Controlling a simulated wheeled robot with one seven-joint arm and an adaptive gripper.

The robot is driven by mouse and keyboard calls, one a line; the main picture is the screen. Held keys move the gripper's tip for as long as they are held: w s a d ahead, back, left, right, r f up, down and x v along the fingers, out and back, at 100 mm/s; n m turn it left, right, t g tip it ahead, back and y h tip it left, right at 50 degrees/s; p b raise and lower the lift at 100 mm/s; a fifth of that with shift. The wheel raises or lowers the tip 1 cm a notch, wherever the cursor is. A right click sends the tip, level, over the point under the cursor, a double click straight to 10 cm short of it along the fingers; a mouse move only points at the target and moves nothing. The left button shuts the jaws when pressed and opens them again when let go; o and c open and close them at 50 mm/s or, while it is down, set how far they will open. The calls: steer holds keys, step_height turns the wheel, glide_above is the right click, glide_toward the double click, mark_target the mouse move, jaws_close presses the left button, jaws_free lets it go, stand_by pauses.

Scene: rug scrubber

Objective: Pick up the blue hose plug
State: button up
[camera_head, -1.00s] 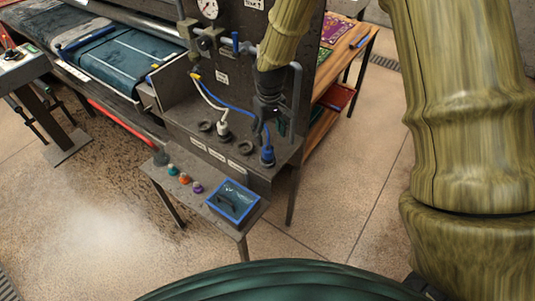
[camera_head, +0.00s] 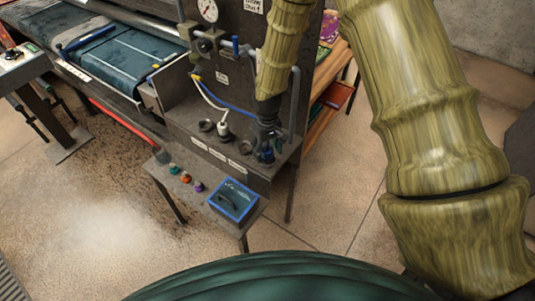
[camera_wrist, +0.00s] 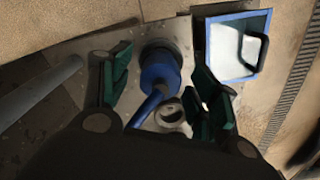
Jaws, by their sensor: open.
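The blue hose plug (camera_wrist: 160,72) stands in a socket on the grey panel shelf (camera_wrist: 95,38), its blue hose running off below it in the wrist view. In the head view, the plug (camera_head: 267,156) is at the right end of the shelf, mostly hidden by my gripper (camera_head: 268,146). In the wrist view my gripper (camera_wrist: 163,68) is open, with one green-padded finger on each side of the plug. A gap shows on both sides, so the plug is not clamped.
A white hose plug (camera_head: 224,134) sits left of the blue one, near empty round sockets. A blue-rimmed box (camera_head: 233,200) stands on a low side shelf with several coloured knobs. A grey vertical pipe (camera_head: 294,100) rises close right of my gripper. Open floor lies in front.

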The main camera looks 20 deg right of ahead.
steer(key=shift+f, duration=0.9)
steer(key=c, duration=1.2)
steer(key=shift+r, duration=0.1)
